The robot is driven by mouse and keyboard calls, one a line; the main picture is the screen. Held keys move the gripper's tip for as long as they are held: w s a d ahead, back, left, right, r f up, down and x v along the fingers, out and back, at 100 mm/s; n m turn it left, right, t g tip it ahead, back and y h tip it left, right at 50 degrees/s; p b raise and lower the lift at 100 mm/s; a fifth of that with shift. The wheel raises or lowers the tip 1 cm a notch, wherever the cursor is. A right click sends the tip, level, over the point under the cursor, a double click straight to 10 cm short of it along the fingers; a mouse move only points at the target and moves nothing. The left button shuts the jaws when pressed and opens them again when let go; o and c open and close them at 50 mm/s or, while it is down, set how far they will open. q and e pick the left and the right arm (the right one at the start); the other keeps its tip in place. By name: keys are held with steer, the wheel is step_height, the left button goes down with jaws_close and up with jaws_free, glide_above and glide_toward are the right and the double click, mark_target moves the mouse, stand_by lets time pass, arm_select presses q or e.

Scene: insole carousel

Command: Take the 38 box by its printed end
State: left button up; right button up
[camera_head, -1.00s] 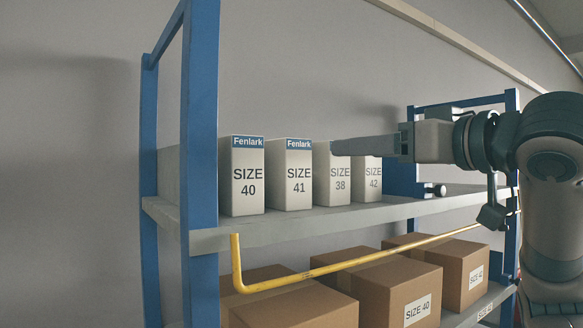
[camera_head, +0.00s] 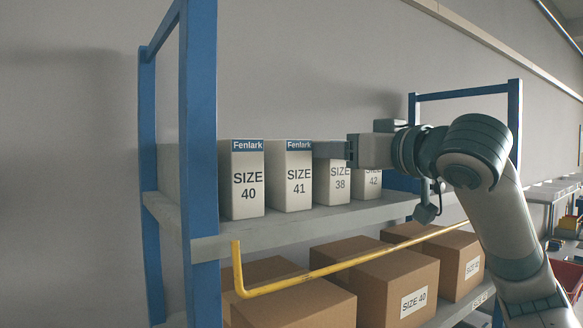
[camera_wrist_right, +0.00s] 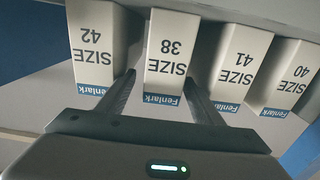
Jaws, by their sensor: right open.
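The 38 box (camera_head: 338,185) stands upright on the upper shelf, a white box with "SIZE 38" on its printed end. In the head view its top is hidden behind my right gripper (camera_head: 330,150). In the right wrist view the 38 box (camera_wrist_right: 171,50) appears upside down, with a blue Fenlark band (camera_wrist_right: 161,99). My right gripper (camera_wrist_right: 160,82) is open there, one finger on each side of the printed end. I cannot tell whether the fingers touch the box. My left gripper is not in view.
The 41 box (camera_head: 291,178) and the 40 box (camera_head: 242,180) stand to the left, the 42 box (camera_head: 367,181) to the right, with narrow gaps. Blue posts (camera_head: 198,120) frame the shelf (camera_head: 280,222). A yellow rail (camera_head: 330,268) and brown cartons (camera_head: 397,285) are below.

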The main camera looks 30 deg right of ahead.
steer(key=shift+w+a+p, duration=0.1)
steer(key=shift+w+p, duration=0.35)
steer(key=w+p, duration=0.1)
steer(key=w, duration=0.1)
steer(key=w+p, duration=0.1)
steer(key=shift+w+a+f+p, duration=0.15)
steer(key=shift+w+a+p, duration=0.1)
steer(key=shift+p, duration=0.05)
steer(key=shift+w+f, duration=0.15)
steer(key=shift+w, duration=0.25)
steer(key=c, duration=1.2)
